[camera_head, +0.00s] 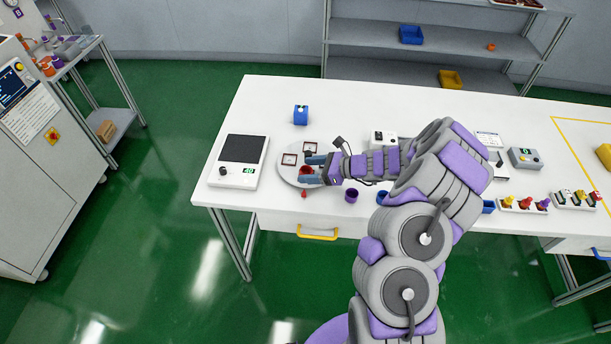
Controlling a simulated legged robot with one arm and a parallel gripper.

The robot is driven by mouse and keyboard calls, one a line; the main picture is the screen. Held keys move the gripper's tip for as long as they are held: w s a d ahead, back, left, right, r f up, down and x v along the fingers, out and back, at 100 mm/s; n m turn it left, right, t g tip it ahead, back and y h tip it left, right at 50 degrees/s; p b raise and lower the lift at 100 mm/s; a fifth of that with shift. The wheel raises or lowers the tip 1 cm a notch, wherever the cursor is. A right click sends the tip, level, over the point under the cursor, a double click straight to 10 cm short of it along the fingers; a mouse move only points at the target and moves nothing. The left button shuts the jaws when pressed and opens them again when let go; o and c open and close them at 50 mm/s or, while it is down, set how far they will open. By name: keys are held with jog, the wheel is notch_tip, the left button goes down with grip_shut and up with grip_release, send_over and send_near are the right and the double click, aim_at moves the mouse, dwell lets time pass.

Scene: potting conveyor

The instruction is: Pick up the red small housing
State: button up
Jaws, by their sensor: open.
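A small red housing (305,171) sits on the round grey plate (290,181) on the white table. My gripper (308,170) reaches in from the right, low over this plate. Its two blue-grey fingers are open, one on the far side and one on the near side of the red housing. The fingers partly cover the housing, and I cannot tell whether they touch it.
Several coloured parts (525,203) stand in holders further right. The table's back left is clear.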

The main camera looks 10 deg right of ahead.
jog(key=shift+a, duration=0.15)
jog(key=shift+c, duration=0.4)
jog(key=c, duration=1.1)
notch_tip(320, 180, up, 18)
jog(key=f+p, duration=0.1)
jog(key=p, duration=0.4)
jog(key=f+g, duration=0.1)
jog(key=f, duration=0.3)
jog(key=f+n+h, duration=0.1)
jog(key=f, duration=0.4)
jog(key=f+n+g+b, duration=0.1)
jog(key=f, duration=0.4)
jog(key=shift+w+f+g, duration=0.2)
jog(key=shift+f+g, duration=0.05)
jog(key=shift+g, duration=0.05)
jog(key=shift+f+h+b, duration=0.3)
jog(key=shift+f+b, duration=0.35)
jog(key=shift+f, duration=0.1)
jog(key=shift+f, duration=0.5)
jog(key=o, duration=1.2)
jog(key=shift+c, duration=0.2)
